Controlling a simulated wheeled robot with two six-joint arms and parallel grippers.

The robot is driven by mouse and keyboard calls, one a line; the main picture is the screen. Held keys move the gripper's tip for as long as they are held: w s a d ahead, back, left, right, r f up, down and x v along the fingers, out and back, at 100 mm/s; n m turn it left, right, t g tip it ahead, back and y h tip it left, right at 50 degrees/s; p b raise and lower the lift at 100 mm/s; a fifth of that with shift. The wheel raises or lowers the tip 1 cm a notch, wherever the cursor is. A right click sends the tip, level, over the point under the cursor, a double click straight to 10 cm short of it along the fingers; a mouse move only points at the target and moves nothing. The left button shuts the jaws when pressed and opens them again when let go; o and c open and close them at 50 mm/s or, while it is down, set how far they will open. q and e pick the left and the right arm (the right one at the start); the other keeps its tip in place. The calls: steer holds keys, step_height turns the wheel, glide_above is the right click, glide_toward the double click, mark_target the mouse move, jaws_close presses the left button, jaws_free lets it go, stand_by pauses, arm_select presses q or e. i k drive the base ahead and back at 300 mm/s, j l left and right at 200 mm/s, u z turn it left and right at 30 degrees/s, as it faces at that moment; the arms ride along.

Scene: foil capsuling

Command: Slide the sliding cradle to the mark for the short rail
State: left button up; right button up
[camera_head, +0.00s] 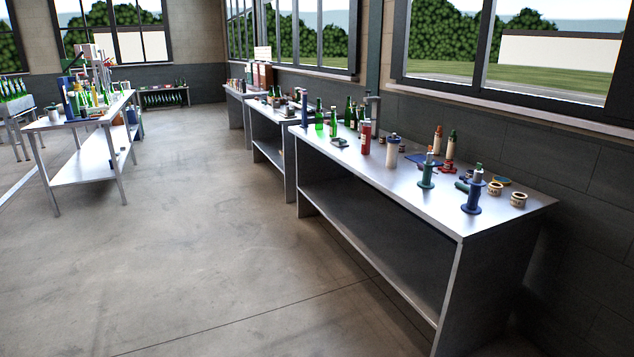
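Neither of my grippers is in view. I cannot make out the sliding cradle, the short rail or its mark for certain in the head view. A metal table (92,166) at the left bears a cluster of small equipment and green bottles; its parts overlap and are too small to tell apart. A long metal workbench (415,218) runs along the wall at the right, with bottles and tools on it and no clear rail.
On the workbench stand a green tool (426,172), a blue tool (474,192), a white-bodied container (392,152) and a red bottle (366,138). A bottle rack (165,96) stands against the far wall. The concrete floor (200,230) between the tables is clear.

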mark_target(289, 112)
steer(key=i+j+u, duration=0.1)
steer(key=i+u, duration=0.4)
steer(key=i, duration=3.75)
steer(key=i+z, duration=0.1)
steer(key=i, duration=1.15)
steer(key=i+j, duration=0.2)
steer(key=i, duration=1.1)
